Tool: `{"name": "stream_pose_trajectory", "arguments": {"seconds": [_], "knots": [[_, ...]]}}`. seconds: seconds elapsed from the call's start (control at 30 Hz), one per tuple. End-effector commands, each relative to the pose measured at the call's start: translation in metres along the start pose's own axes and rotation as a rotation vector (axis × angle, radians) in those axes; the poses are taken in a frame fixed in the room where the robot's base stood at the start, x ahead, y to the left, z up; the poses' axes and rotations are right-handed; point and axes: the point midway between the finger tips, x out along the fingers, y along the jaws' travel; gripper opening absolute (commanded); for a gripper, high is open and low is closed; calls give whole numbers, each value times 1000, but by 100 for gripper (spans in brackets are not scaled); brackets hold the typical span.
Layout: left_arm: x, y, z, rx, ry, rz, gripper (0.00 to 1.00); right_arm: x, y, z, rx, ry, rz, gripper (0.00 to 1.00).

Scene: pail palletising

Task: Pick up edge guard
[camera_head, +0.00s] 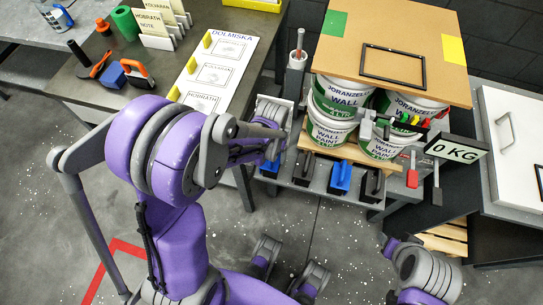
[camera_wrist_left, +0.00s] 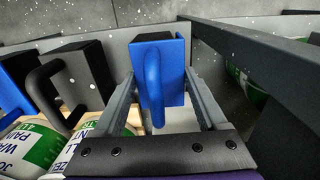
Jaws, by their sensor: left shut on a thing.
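Several edge guards with loop handles stand in a row on a grey shelf (camera_head: 325,190) below the pails. They include a blue one (camera_head: 341,177) and black ones (camera_head: 302,168) (camera_head: 372,187). My left gripper (camera_head: 271,140) is over the left end of the row. In the left wrist view its fingers (camera_wrist_left: 162,90) are shut on the handle of a blue edge guard (camera_wrist_left: 174,50), which also shows under the gripper in the head view (camera_head: 270,168). I cannot tell whether it still touches the shelf.
Wall paint pails (camera_head: 329,128) stand stacked under a brown board (camera_head: 390,45) just right of my left gripper. A hanging 0 KG display (camera_head: 457,149) is to the right. A table (camera_head: 100,85) with tools and cards is at upper left.

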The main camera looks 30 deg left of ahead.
Motion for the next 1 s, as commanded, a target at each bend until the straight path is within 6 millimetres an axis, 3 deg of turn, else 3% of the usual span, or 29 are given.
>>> {"name": "stream_pose_trajectory", "arguments": {"seconds": [0.17,0.6,1.0], "knots": [[-12,0,0,0,0,0,14,-3,0,-2,0,1,0,50],[-91,0,0,0,0,0,14,-16,0,-10,0,6,0,50],[-100,0,0,0,0,0,14,-17,0,-10,0,6,0,50]]}}
